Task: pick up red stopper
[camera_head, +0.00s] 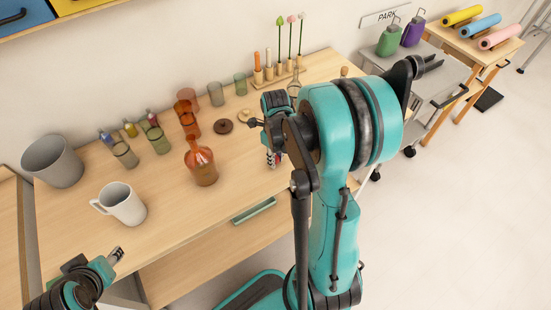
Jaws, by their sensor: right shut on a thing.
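My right gripper (262,120) is over the back middle of the wooden table (235,195), partly hidden by my own large teal arm. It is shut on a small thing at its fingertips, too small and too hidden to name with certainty. I cannot make out a red stopper clearly. An orange-red glass bottle (201,168) stands upright on the table, to the left of and nearer than this gripper. My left gripper (116,254) is at the lower left, near the table's front edge and below the white mug. Its finger opening is too small to judge.
A white mug (124,204) and grey bucket (52,162) stand at the left. Several small bottles and glasses, red glassware (190,125) and a brown disc (223,126) fill the back. The table's front middle is clear.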

